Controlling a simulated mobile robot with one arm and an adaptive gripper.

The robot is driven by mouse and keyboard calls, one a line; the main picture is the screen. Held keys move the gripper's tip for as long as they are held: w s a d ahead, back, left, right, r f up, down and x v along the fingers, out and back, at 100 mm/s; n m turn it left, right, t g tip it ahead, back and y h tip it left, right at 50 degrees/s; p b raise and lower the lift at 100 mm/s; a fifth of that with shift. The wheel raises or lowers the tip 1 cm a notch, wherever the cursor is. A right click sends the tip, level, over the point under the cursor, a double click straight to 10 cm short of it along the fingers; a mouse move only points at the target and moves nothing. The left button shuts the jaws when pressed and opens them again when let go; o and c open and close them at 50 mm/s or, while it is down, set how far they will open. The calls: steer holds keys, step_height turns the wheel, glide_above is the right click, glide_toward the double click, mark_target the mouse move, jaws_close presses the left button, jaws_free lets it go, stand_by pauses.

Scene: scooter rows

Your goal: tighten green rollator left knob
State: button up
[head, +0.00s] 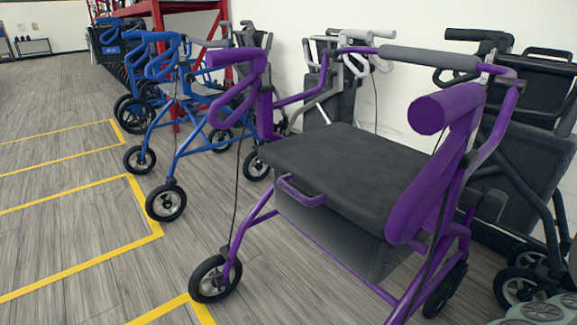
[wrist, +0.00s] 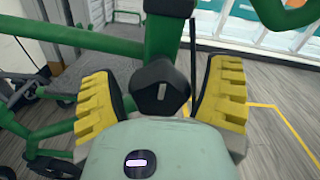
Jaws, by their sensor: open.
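The green rollator's frame (wrist: 172,38) fills the top of the wrist view, with a thick upright tube and a crossbar. A black, lobed knob (wrist: 160,88) sits at the lower end of the upright tube. My gripper (wrist: 163,76) is open, with one yellow ridged finger on each side of the knob. Gaps show between the knob and both fingers. The pale gripper body hides what lies below the knob. Whether this is the left knob cannot be told from this view. The green rollator does not show in the head view.
A purple rollator (head: 335,158) with a black seat stands close in the head view. Blue rollators (head: 178,130) stand behind it at left, and black folded ones (head: 520,160) line the wall at right. The floor (head: 60,200) with yellow lines is open at left.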

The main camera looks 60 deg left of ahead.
steer(key=shift+a+f, duration=0.1)
steer(key=shift+a, duration=0.5)
steer(key=s+a, duration=0.1)
steer(key=a, duration=0.9)
steer(key=shift+a, duration=0.4)
